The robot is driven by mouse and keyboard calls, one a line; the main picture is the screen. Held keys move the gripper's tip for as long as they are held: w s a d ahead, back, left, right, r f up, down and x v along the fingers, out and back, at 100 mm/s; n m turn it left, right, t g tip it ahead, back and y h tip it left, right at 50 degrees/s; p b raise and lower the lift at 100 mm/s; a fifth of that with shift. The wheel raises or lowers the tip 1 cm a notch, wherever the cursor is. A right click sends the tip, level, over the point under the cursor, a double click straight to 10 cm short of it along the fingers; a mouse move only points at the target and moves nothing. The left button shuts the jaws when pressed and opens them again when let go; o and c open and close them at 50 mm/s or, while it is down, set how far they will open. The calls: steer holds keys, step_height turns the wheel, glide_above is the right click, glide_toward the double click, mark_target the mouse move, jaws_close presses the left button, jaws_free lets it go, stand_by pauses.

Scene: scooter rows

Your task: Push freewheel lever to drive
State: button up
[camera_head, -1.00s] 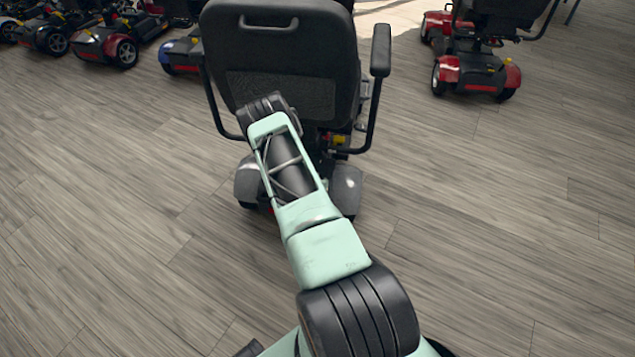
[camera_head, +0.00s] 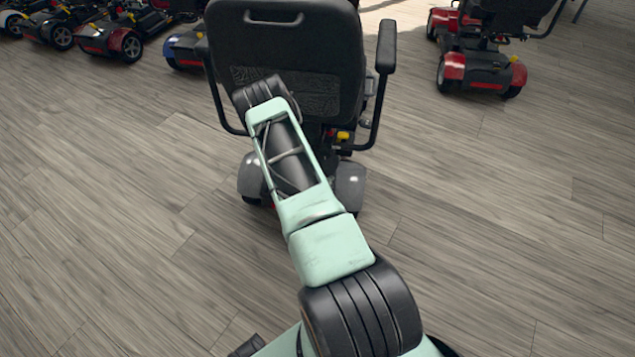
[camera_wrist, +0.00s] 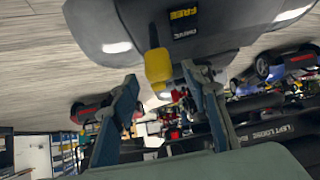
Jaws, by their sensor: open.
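The yellow freewheel lever (camera_wrist: 157,66) shows in the wrist view on the dark rear body of the grey scooter (camera_wrist: 215,25). The words FREE and DRIVE are printed beside it, upside down. My gripper (camera_wrist: 160,74) is open, and the lever's end appears in the gap between its two fingertips. I cannot tell whether a finger touches it. In the head view the scooter's seat back (camera_head: 287,45) stands ahead, and a small yellow part (camera_head: 343,136) shows below it at the right. My gripper is hidden there behind my arm and the seat.
The seat's right armrest (camera_head: 386,48) hangs near the yellow part. A red scooter (camera_head: 482,70) stands at the back right, and several more stand at the back left, one of them red (camera_head: 112,42). The wooden floor (camera_head: 500,220) around is clear.

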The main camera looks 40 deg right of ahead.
steer(key=v, duration=0.8)
steer(key=shift+r, duration=0.15)
steer(key=shift+s, duration=0.1)
